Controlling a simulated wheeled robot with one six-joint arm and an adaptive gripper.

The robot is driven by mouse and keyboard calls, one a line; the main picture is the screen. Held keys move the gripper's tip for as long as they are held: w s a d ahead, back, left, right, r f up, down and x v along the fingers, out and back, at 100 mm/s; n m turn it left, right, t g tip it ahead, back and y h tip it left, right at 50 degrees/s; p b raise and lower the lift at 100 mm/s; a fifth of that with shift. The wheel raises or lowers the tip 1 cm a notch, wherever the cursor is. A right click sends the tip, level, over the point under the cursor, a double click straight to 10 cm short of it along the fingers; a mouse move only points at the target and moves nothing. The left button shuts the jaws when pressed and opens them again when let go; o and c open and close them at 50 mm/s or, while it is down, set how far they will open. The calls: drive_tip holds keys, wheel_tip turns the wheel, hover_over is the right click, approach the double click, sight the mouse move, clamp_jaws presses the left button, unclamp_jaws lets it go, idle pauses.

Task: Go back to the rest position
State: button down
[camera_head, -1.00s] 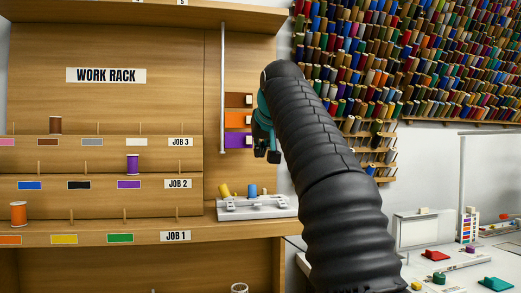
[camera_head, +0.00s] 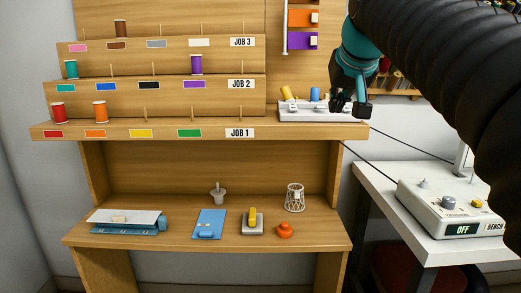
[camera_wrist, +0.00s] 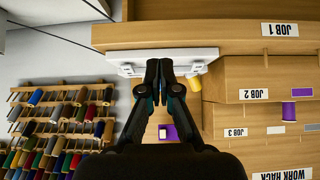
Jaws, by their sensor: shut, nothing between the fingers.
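My gripper (camera_head: 349,103) is at the upper right in the head view, in front of the right end of the rack's JOB 1 shelf. In the wrist view my gripper (camera_wrist: 158,66) points at a white fixture (camera_wrist: 122,60), and its black fingers are together with nothing between them. The same white fixture (camera_head: 300,113) stands on the shelf's right end in the head view, with a yellow spool (camera_head: 288,93) and a blue spool (camera_head: 315,94). I cannot tell whether the fingers touch the fixture. My black sleeved arm covers the upper right.
The work rack (camera_head: 200,130) holds red (camera_head: 57,111), orange (camera_head: 100,110), teal (camera_head: 71,69), purple (camera_head: 196,65) and brown (camera_head: 121,29) spools. A lower ledge (camera_head: 180,238) carries small tools. A white bench (camera_head: 385,190) with a control box (camera_head: 440,215) stands at right. A wall spool rack (camera_wrist: 60,125) shows in the wrist view.

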drive_tip(key=s+f+g, duration=0.1)
drive_tip(key=s+f, duration=1.1)
drive_tip(key=f, duration=0.4)
drive_tip(key=s+f+g, duration=0.2)
drive_tip(key=s+f, duration=1.1)
drive_tip(key=f, duration=0.4)
drive_tip(key=shift+s, duration=0.2)
drive_tip(key=shift+f, duration=0.1)
